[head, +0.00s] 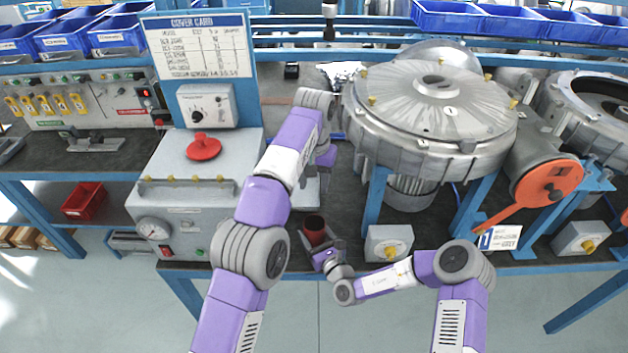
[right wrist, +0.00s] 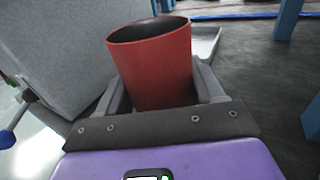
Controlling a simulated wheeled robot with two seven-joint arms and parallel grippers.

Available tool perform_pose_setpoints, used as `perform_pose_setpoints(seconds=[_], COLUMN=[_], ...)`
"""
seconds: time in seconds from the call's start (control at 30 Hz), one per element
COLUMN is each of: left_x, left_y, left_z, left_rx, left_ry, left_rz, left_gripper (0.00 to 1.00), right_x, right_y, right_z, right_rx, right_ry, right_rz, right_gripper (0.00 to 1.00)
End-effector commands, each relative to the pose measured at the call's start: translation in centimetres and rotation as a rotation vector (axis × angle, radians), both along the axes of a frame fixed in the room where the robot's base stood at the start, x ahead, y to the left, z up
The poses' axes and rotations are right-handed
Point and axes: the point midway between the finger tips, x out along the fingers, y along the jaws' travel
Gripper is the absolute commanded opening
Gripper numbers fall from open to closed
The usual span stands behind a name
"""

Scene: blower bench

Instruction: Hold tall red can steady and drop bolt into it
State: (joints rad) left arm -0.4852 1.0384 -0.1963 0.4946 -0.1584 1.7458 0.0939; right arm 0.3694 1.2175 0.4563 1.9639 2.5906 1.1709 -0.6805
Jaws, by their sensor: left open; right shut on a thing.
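The tall red can (head: 314,229) stands near the front edge of the bench, its dark open top facing up. It also fills the middle of the right wrist view (right wrist: 155,70), where it leans slightly. My right gripper (head: 322,252) is shut around the can, one finger on each side. My left gripper (head: 325,178) is open, above and behind the can, partly hidden by its own purple wrist. I cannot make out a bolt in either view, and the inside bottom of the can is hidden.
A grey test box (head: 187,205) with a red knob stands left of the can. A small grey box with a yellow knob (head: 388,243) stands to its right. A large round blower housing (head: 430,120) on blue legs is behind. A pale metal tray (right wrist: 207,42) lies behind the can.

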Motion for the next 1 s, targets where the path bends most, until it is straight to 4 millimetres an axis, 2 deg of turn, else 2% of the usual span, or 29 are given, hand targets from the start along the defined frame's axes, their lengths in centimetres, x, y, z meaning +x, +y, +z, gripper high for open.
perform_pose_setpoints(seconds=[0.4,0.43,0.6,0.63,1.0], left_x=[0.01,0.01,0.01,0.01,0.01], left_y=[0.02,0.02,0.02,0.02,0.02], left_z=[0.14,0.14,0.14,0.15,0.15], left_rx=[0.0,0.0,0.0,0.0,0.0], left_ry=[-0.001,-0.001,-0.001,-0.001,-0.001], left_rz=[0.0,0.0,0.001,0.001,0.001], left_gripper=[0.47,0.47,0.47,0.47,0.47], right_x=[0.0,0.0,0.0,0.0,-0.52], right_y=[0.0,0.0,0.0,0.0,-0.32], right_z=[-0.02,-0.02,-0.01,-0.01,-0.03], right_rx=[0.0,0.0,0.0,0.0,-0.001], right_ry=[0.0,0.0,0.0,0.0,0.0], right_rz=[0.0,0.0,0.0,0.0,0.0], right_gripper=[0.36,0.69,0.95,0.97,0.97])
